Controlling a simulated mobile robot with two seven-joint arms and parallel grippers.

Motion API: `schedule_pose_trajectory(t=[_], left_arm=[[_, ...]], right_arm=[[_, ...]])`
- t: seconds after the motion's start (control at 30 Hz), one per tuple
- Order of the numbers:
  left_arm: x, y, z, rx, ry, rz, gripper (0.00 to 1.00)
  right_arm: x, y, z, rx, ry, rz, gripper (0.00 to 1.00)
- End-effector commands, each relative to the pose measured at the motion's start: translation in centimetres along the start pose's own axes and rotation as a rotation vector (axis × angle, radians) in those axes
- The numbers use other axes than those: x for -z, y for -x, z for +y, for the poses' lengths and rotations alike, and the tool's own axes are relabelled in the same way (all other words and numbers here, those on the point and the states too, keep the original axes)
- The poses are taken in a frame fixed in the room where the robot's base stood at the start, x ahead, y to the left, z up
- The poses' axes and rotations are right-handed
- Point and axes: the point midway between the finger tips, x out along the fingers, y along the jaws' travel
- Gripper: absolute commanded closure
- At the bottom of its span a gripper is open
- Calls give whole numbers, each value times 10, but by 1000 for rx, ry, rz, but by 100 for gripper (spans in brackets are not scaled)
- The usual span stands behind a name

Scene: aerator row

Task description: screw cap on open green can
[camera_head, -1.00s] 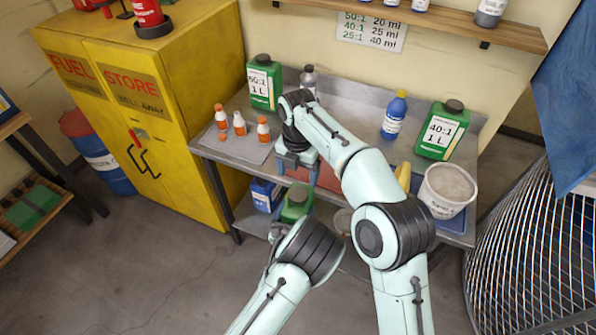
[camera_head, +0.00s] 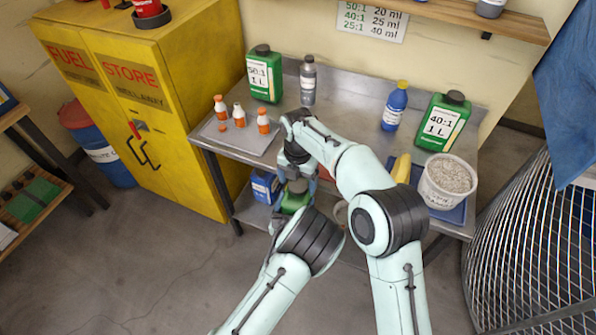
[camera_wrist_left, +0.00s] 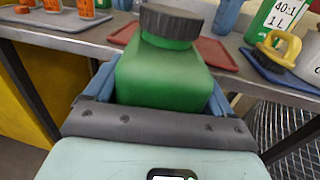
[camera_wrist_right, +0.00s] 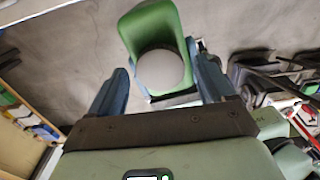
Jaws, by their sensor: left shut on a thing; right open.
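The green can (camera_head: 295,198) is held in front of the table in the head view. In the left wrist view the can (camera_wrist_left: 162,80) sits between the fingers of my left gripper (camera_wrist_left: 163,86), which is shut on its body. A dark ridged cap (camera_wrist_left: 170,25) is on top of the can and looks level; whether it is tight I cannot tell. My right gripper (camera_head: 298,178) is open above the can. In the right wrist view the round grey cap top (camera_wrist_right: 160,72) lies between the spread fingers of my right gripper (camera_wrist_right: 160,82), touching neither visibly.
The metal table (camera_head: 345,110) holds a tray with small orange-capped bottles (camera_head: 239,115), a 50:1 green can (camera_head: 264,75), a grey bottle (camera_head: 308,80), a blue bottle (camera_head: 395,107), a 40:1 green can (camera_head: 441,122) and a bucket (camera_head: 447,183). A yellow cabinet (camera_head: 150,100) stands left.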

Motion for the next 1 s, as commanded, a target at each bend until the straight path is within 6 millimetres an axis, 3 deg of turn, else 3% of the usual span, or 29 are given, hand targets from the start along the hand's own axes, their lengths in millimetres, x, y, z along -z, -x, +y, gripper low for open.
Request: schedule_pose_trajectory(t=[0.37, 0.4, 0.57, 0.83, 1.0], left_arm=[[-3, -1, 0, 0, 0, -9, 100], [-3, -1, 0, 0, 0, -9, 100], [-3, -1, 0, 0, 0, -9, 100], [-3, -1, 0, 0, 0, -9, 100], [-3, -1, 0, 0, 0, -9, 100]], right_arm=[[0, -6, 0, -1, 0, -1, 18], [0, -6, 0, -1, 0, -1, 25], [0, -6, 0, -1, 0, -1, 76], [0, -6, 0, -1, -37, -1, 78], [0, -6, 0, -1, -287, -1, 78]])
